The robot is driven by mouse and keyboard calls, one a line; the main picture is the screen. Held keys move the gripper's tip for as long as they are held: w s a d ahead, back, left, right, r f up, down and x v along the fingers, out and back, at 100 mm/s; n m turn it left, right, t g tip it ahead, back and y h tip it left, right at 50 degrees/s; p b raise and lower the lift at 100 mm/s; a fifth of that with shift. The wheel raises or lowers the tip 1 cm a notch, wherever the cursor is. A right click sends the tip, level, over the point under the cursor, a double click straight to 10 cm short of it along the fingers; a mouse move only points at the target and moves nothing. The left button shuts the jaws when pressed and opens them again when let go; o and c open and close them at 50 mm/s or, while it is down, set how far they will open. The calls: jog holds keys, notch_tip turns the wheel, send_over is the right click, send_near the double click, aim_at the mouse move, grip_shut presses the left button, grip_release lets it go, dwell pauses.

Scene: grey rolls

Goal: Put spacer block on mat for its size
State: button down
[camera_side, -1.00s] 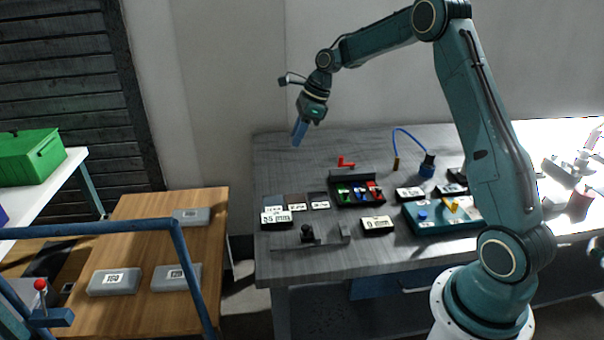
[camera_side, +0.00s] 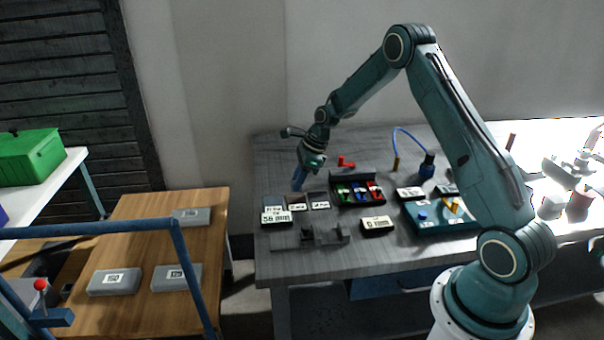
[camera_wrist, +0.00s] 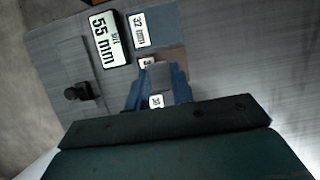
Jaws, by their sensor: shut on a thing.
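My gripper (camera_side: 298,185) points down just above the mats at the bench's left back. In the wrist view its blue fingers (camera_wrist: 160,80) are shut on a grey spacer block (camera_wrist: 160,73). The fingers hide the block in the side view. Three mats lie in a row: a blue-grey mat (camera_wrist: 166,20) labelled 32 mm, a brown mat (camera_wrist: 174,58) whose label is partly covered, and a dark mat (camera_side: 318,196). The block hangs over the brown mat's area; I cannot tell whether it touches.
A dark measuring fixture (camera_side: 310,238) stands in front of the mats. A black tray (camera_side: 357,192) with coloured pieces is just right of them, with a red part (camera_side: 346,162) behind. Another display (camera_side: 377,223) sits front right. Bench behind the mats is clear.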

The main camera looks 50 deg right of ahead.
jog(key=shift+f, duration=2.15)
jog(key=shift+f, duration=0.15)
jog(key=c, duration=1.2)
grip_release()
jog(key=v, duration=1.2)
jog(key=shift+r, duration=0.2)
